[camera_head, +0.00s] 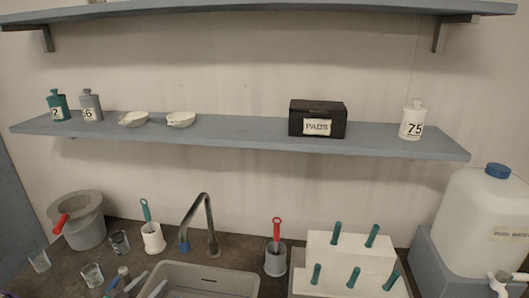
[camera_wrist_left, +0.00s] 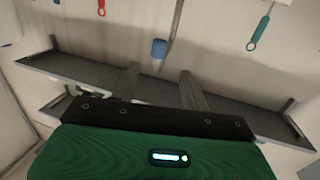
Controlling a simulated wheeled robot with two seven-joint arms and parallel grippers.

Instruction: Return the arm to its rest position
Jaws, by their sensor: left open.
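My left gripper (camera_head: 147,286) shows only as two grey fingertips at the bottom edge of the head view, in front of the sink's left side. In the left wrist view its two fingers (camera_wrist_left: 160,88) stand apart with nothing between them. That view is upside down, with the green housing of my wrist across its bottom. My right gripper is not in view.
The sink (camera_head: 205,280) and tap (camera_head: 207,225) are near the left fingertips. Glass beakers (camera_head: 92,275), a grey pot (camera_head: 82,222) and a brush holder (camera_head: 153,238) stand left. A rack (camera_head: 348,262) and tank (camera_head: 485,225) stand right. A shelf (camera_head: 235,130) crosses above.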

